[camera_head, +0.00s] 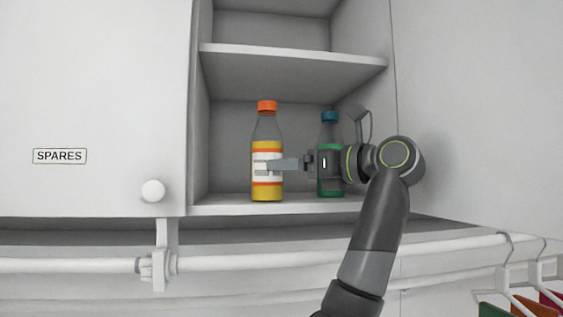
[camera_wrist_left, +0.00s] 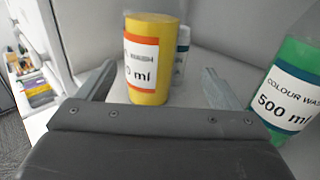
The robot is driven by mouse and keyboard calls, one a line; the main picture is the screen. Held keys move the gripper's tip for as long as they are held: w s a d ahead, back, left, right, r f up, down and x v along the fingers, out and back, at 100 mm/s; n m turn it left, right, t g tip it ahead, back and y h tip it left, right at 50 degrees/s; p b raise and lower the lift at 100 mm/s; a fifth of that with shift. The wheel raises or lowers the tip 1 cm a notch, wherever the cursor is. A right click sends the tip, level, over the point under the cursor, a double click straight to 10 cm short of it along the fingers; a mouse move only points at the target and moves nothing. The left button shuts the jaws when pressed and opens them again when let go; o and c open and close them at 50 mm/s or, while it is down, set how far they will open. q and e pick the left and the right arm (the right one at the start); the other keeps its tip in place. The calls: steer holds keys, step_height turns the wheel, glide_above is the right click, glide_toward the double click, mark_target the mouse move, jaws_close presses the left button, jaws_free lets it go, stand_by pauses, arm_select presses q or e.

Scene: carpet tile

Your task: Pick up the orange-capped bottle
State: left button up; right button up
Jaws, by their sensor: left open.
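The orange-capped bottle (camera_head: 266,180) stands upright on the cupboard's lower shelf, with yellow contents and a white label. Its yellow lower part also shows in the left wrist view (camera_wrist_left: 150,88); its cap is not seen there. My left gripper (camera_head: 286,165) reaches in from the right, pointing left. It is open, and one finger overlaps the bottle's label in the head view. In the left wrist view the bottle appears between the fingers, nearer the left one, with gaps on both sides. My right gripper is not in view.
A green bottle with a blue cap (camera_head: 330,118) stands right of it, partly hidden by my gripper. A pale container (camera_wrist_left: 182,55) shows behind the yellow one. An upper shelf (camera_head: 290,60) lies above. A door (camera_head: 95,100) is at left, a rail (camera_head: 230,263) below.

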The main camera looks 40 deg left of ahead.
mark_target(267, 152)
arm_select(q)
steer(key=s+a+p, duration=0.1)
steer(key=s+a+r, duration=0.1)
steer(key=a, duration=0.1)
steer(key=shift+p, duration=0.4)
steer(key=a+p, duration=0.2)
steer(key=shift+w+a+f, duration=0.2)
steer(key=shift+a, duration=0.2)
steer(key=shift+w+a+f, duration=0.1)
steer(key=shift+a+f, duration=0.05)
steer(key=shift+a, duration=0.25)
steer(key=shift+s+d, duration=0.15)
steer(key=shift+s, duration=0.05)
steer(key=shift+c, duration=1)
steer(key=shift+w, duration=0.1)
steer(key=c, duration=1.2)
